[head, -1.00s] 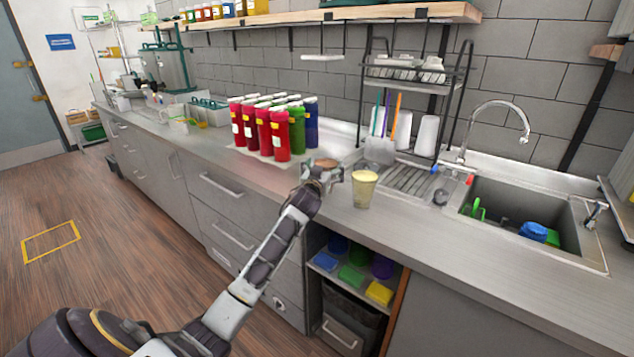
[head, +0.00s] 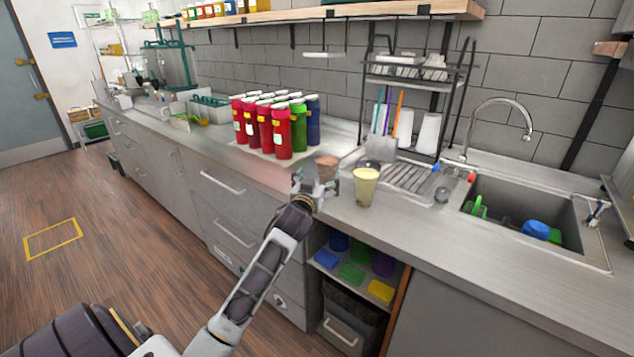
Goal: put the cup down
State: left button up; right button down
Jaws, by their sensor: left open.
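A clear cup with pale yellow contents (head: 366,188) stands upright on the grey counter (head: 450,235), left of the sink. My left gripper (head: 322,187) is open just left of this cup, with a small gap between them. A brown-topped thing, possibly another cup (head: 327,166), shows just behind my left gripper. Its lower part is hidden by the fingers, and I cannot tell whether they touch it. My right gripper is not in view.
Several red, green and blue bottles (head: 282,132) stand behind and left of my gripper. A drying rack (head: 408,175) is behind the cup, and the sink (head: 530,215) is to the right. The counter front between cup and sink is clear.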

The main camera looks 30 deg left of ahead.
pick_arm(q)
jog(key=shift+s+d, duration=0.2)
jog(key=shift+s, duration=0.45)
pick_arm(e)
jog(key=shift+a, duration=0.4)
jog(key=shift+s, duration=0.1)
